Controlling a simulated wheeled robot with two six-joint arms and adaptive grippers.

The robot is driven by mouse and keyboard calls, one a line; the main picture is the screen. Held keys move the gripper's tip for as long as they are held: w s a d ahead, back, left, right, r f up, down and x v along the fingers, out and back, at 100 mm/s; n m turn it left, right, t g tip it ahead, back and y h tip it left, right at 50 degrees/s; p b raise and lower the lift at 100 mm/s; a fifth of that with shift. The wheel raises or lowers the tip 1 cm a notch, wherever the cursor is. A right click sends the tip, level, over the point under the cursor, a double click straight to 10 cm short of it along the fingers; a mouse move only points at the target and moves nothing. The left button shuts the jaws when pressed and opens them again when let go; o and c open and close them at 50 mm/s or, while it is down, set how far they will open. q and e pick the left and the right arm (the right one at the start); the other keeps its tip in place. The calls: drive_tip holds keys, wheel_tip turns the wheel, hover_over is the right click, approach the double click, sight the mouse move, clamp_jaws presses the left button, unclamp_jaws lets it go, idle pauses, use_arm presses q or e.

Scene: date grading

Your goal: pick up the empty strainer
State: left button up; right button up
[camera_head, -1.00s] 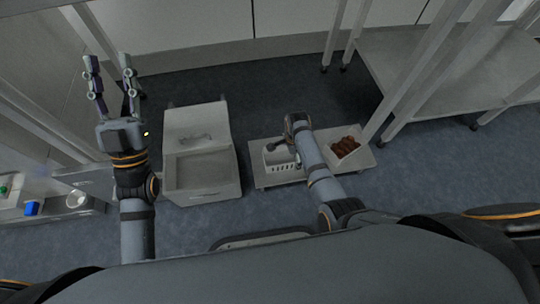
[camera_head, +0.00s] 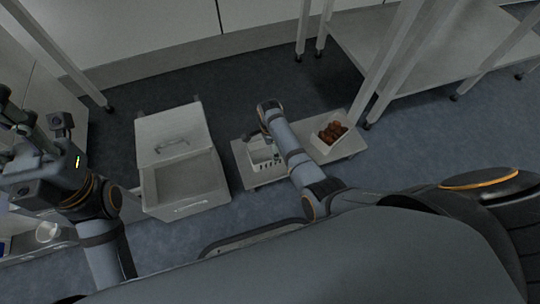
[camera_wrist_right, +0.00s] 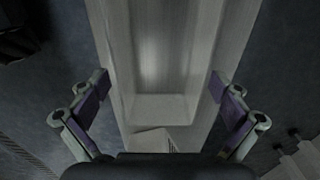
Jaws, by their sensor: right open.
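The white strainer (camera_head: 264,163), with slots in its side, stands on a low pale trolley (camera_head: 240,148). No contents show in its visible part; my right arm covers some of it. My right gripper (camera_head: 258,139) is at the strainer's far side, its fingers partly hidden. In the right wrist view my right gripper (camera_wrist_right: 161,84) is open, fingers wide apart, with a pale trough-like shape between them. I cannot tell whether they touch anything. My left gripper (camera_head: 32,112) is open and empty, at the left edge of the head view.
A white container of brown dates (camera_head: 330,134) stands at the trolley's right end. A white bin (camera_head: 215,184) with its lid up stands left of the trolley. Metal tables (camera_head: 466,62) stand at the upper right. Blue-grey floor (camera_head: 410,165) is clear on the right.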

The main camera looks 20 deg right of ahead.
sight(270, 156)
wheel_tip(270, 156, down, 6)
drive_tip(key=b, duration=0.4)
drive_tip(key=shift+d+r+b, duration=0.1)
drive_tip(key=shift+r+b, duration=0.15)
drive_tip(key=shift+b, duration=0.05)
drive_tip(key=shift+r, duration=0.2)
drive_tip(key=c, duration=0.9)
drive_tip(key=shift+c, duration=0.2)
